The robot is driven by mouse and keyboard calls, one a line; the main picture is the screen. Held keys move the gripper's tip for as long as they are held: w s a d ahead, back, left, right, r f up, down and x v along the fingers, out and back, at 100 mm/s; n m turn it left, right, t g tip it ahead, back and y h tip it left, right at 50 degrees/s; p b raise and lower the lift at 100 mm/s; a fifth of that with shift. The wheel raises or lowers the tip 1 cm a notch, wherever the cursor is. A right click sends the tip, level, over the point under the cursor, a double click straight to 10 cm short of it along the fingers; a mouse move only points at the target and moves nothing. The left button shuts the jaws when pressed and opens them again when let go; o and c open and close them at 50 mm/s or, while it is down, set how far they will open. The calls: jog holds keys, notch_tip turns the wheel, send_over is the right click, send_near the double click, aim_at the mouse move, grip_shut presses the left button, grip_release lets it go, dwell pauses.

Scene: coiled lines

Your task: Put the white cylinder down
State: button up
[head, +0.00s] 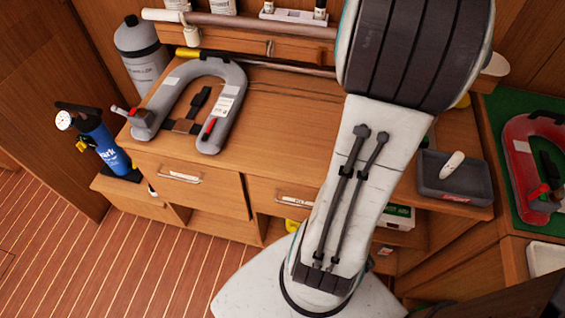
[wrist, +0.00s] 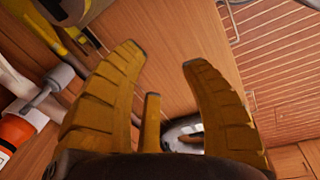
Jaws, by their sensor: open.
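A small white cylinder (head: 452,165) lies tilted in a dark grey tray (head: 456,192) at the right end of the wooden counter in the head view. I cannot tell whether it is the task's cylinder. In the head view my arm hides the gripper. A pale, partly hidden object (wrist: 190,130) shows beyond the fingers; I cannot tell what it is.
A grey horseshoe-shaped life vest (head: 232,100) lies on the counter (head: 290,125), with a grey bottle (head: 140,50) behind it. A blue cylinder (head: 103,145) stands at the left. A red vest (head: 522,165) lies on green at the right. The counter's middle has bare room.

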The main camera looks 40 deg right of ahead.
jog(key=w+a+m+t, duration=0.15)
jog(key=w+a, duration=0.25)
jog(key=a, duration=1)
jog(key=s+a+f+m+t, duration=0.1)
jog(key=s+a, duration=0.1)
jog(key=a, duration=0.5)
jog(key=s+a+f+m+y, duration=0.1)
jog(key=s+a+f+m, duration=0.1)
jog(key=a, duration=0.5)
jog(key=shift+s+t, duration=0.35)
jog(key=shift+s, duration=0.4)
jog(key=shift+a, duration=0.15)
